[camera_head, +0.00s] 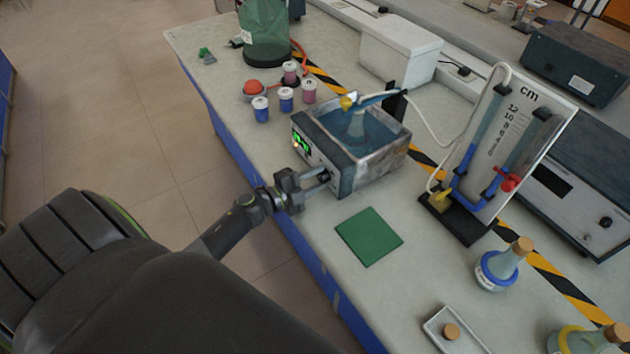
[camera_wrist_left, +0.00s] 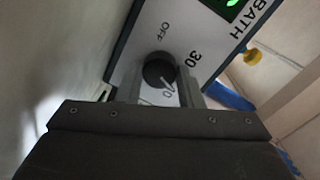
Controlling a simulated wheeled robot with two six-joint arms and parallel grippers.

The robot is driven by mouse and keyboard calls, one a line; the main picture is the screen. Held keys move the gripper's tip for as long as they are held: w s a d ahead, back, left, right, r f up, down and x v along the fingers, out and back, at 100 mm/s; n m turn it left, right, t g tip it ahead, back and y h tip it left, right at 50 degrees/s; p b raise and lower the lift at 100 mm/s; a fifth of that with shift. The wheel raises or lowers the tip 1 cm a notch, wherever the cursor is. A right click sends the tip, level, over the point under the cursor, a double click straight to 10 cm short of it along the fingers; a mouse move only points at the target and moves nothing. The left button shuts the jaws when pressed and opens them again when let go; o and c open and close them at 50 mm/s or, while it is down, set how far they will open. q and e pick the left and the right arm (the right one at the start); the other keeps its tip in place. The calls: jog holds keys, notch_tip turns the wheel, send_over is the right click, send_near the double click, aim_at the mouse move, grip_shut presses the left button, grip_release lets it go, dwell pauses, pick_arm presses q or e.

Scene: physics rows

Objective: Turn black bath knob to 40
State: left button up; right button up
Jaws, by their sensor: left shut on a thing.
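The bath (camera_head: 372,166) is a water-filled box with a glass flask in it, and its grey front panel faces my left arm. The black bath knob (camera_wrist_left: 159,69) sits on that panel beside the marks OFF and 30. Its white pointer line points to the lower right, toward a partly hidden number ending in 0. My left gripper (camera_wrist_left: 162,88) is shut on the knob, with one finger on each side. In the head view the left gripper (camera_head: 322,178) reaches the panel's lower right. The knob is mostly hidden there by the fingers. My right gripper is not in view.
A green mat (camera_head: 369,237) lies in front of the bath. Small jars (camera_head: 286,99) stand to its left. A manometer board (camera_head: 508,140) stands to the right, with a tube running to the flask. A blue-ringed flask (camera_head: 497,268) stands further right.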

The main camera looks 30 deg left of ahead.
pick_arm(q)
jog(key=shift+f+m+b, duration=0.15)
jog(key=shift+m+b, duration=0.55)
jog(key=shift+m, duration=0.9)
jog(key=o, duration=1)
jog(key=shift+c, duration=0.2)
jog(key=shift+s, duration=0.1)
jog(key=b+v, duration=0.4)
jog(key=v, duration=1.3)
jog(key=shift+s+f+b, duration=0.15)
jog(key=shift+s+b, duration=0.1)
jog(key=shift+b, duration=0.15)
jog(key=shift+d, duration=0.1)
